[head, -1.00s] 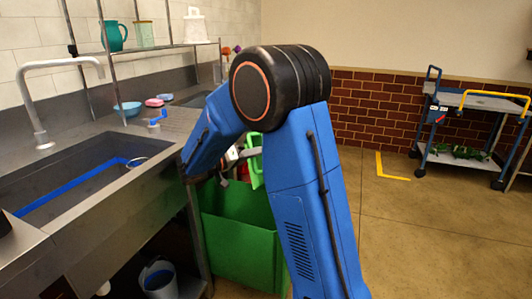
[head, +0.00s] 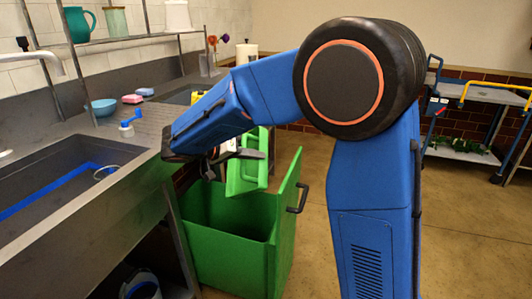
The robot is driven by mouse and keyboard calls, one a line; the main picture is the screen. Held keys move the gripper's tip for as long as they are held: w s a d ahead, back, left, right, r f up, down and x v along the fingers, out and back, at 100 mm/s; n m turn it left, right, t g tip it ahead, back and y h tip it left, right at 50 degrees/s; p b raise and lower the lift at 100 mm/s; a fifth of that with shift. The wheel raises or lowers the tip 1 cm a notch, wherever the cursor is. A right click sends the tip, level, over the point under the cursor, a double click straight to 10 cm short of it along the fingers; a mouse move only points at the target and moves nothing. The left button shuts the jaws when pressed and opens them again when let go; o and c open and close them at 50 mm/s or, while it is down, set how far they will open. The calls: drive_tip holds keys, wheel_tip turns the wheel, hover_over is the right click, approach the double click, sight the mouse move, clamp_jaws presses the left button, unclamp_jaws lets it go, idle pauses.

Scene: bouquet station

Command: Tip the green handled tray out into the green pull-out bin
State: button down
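The green handled tray (head: 247,174) hangs steeply tilted, near upright, above the green pull-out bin. My gripper (head: 232,156) is at the tray's upper left edge and seems shut on it; my arm partly covers the fingers. The green pull-out bin (head: 230,250) stands open below, beside the sink counter, with a dark handle on its right front panel. Its inside looks dark and empty where I can see it; the far part is hidden by the tray. I cannot see whether anything is still in the tray.
The steel counter (head: 140,140) with a sink edges the bin on the left. A bucket (head: 140,285) is below. A cart (head: 470,120) stands at the back right; the floor between is clear.

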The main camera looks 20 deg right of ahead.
sight(267, 159)
drive_tip(key=shift+w+d+f+g+y, duration=0.15)
drive_tip(key=shift+d+y, duration=0.25)
drive_tip(key=shift+y, duration=0.2)
drive_tip(key=shift+s+d+f+g+y, duration=0.15)
drive_tip(key=shift+d+y, duration=0.25)
drive_tip(key=shift+y, duration=0.2)
drive_tip(key=y, duration=0.1)
drive_tip(key=d+f+y, duration=0.1)
drive_tip(key=y, duration=0.1)
drive_tip(key=shift+w+d+f+m+g+y, duration=0.25)
drive_tip(key=shift+m+g+y, duration=0.05)
drive_tip(key=shift+w+d+f+g+y, duration=0.1)
drive_tip(key=shift+d+f+g+y, duration=0.1)
drive_tip(key=shift+f+y, duration=0.55)
drive_tip(key=shift+s+d+f+g+y, duration=0.15)
drive_tip(key=shift+f+y, duration=0.15)
drive_tip(key=shift+y, duration=0.8)
drive_tip(key=shift+w+d+f+g+y, duration=0.2)
drive_tip(key=shift+f+y, duration=0.3)
drive_tip(key=shift+y, duration=0.45)
